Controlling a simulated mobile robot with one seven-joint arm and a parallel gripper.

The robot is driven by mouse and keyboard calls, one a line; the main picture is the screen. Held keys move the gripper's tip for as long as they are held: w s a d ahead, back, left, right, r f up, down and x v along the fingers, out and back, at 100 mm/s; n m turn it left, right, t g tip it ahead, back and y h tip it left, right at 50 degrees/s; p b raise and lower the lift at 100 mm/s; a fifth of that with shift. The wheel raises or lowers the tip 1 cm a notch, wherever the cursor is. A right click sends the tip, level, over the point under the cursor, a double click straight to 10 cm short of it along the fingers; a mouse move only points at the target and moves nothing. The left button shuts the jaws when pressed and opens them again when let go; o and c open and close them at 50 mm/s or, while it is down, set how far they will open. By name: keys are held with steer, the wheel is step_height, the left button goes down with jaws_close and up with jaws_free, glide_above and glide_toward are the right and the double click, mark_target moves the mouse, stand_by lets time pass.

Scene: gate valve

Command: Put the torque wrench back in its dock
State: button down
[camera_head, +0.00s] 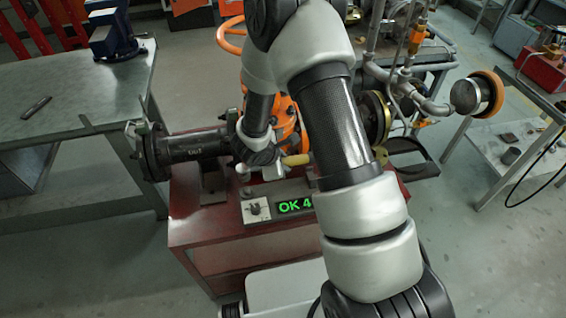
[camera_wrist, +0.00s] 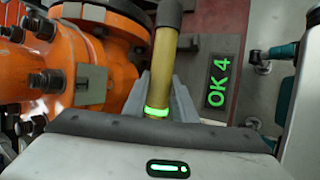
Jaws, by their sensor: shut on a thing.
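My gripper (camera_wrist: 163,98) is shut on a brass-coloured rod with a dark end and a lit green band, apparently the torque wrench (camera_wrist: 163,66). In the wrist view the rod points up and away between the fingers. In the head view its yellowish end (camera_head: 296,160) shows beside my gripper (camera_head: 262,155), above the red stand and close to the orange valve body. The wrench's other end is hidden. I cannot make out the dock for certain. A display reading "OK 4" (camera_wrist: 218,81) lies right of the rod; it also shows in the head view (camera_head: 294,206).
The orange valve (camera_wrist: 70,60) is close on the left in the wrist view. A black flanged pipe (camera_head: 190,147) and the red stand (camera_head: 200,230) lie below my arm. A teal tool (camera_wrist: 284,52) shows at right. Benches stand at left (camera_head: 60,85) and right (camera_head: 540,95).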

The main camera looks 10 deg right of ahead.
steer(key=shift+f+b, duration=0.15)
steer(key=shift+b, duration=0.3)
step_height(320, 180, down, 7)
steer(key=b, duration=0.8)
steer(key=shift+b, duration=0.35)
steer(key=c, duration=1.4)
jaws_free()
steer(key=shift+s+f, duration=0.1)
steer(key=shift+f, duration=0.1)
steer(key=p+v, duration=0.3)
steer(key=v, duration=1.4)
steer(key=shift+a+r+p, duration=0.15)
steer(key=shift+r+p, duration=0.1)
steer(key=shift+p, duration=0.1)
